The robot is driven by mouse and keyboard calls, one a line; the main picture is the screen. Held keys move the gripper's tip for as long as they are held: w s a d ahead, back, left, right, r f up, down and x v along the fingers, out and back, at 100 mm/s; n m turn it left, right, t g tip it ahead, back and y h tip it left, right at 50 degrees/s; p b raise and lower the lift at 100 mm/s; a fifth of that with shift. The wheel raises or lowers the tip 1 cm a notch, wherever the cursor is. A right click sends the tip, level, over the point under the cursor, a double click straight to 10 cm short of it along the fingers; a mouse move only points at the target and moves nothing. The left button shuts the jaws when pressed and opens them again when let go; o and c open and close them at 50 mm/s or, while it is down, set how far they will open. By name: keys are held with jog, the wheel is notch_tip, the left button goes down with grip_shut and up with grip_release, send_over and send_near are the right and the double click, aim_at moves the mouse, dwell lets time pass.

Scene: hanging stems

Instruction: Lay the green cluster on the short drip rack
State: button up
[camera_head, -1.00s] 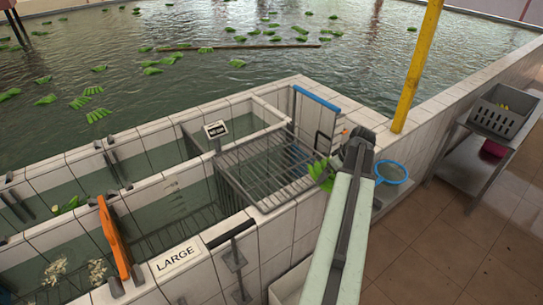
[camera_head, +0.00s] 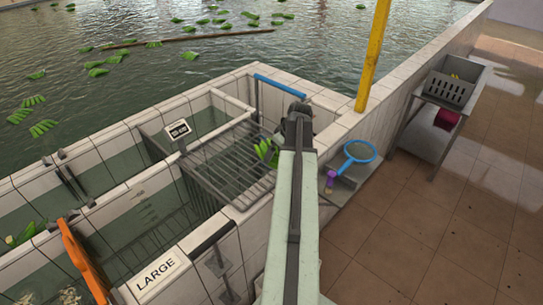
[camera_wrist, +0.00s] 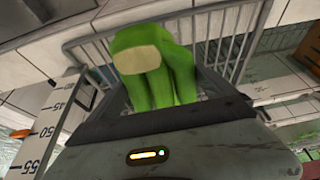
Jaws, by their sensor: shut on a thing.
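The green cluster (camera_head: 264,149) is several bright green fingers in my gripper, partly hidden by my arm in the head view. In the wrist view the cluster (camera_wrist: 158,62) fills the upper middle, its pale cut end toward the camera. My gripper (camera_wrist: 165,105) is shut on it; the fingertips are mostly hidden behind the gripper body. The short drip rack (camera_head: 225,165) is a metal bar grid across the tiled basin, left of my arm. The cluster shows at the rack's right end; the head view does not settle whether it touches the bars.
An orange board (camera_head: 82,262) stands at the basin's left front, near a sign reading LARGE (camera_head: 155,275). A blue-rimmed net (camera_head: 359,152) lies right of my arm. A yellow post (camera_head: 373,55) rises from the wall. A grey crate (camera_head: 452,91) sits on a stand at right.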

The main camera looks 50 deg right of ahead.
jog(key=w, duration=0.3)
jog(key=w+a, duration=0.1)
jog(key=w, duration=0.3)
jog(key=w+f+b, duration=0.1)
jog(key=w, duration=0.3)
jog(key=shift+a, duration=0.15)
notch_tip(320, 180, down, 4)
jog(key=b, duration=0.3)
jog(key=shift+w+b, duration=0.15)
jog(key=shift+b, duration=0.25)
jog(key=shift+r, duration=0.2)
jog(key=shift+f, duration=0.15)
jog(key=o, duration=1.7)
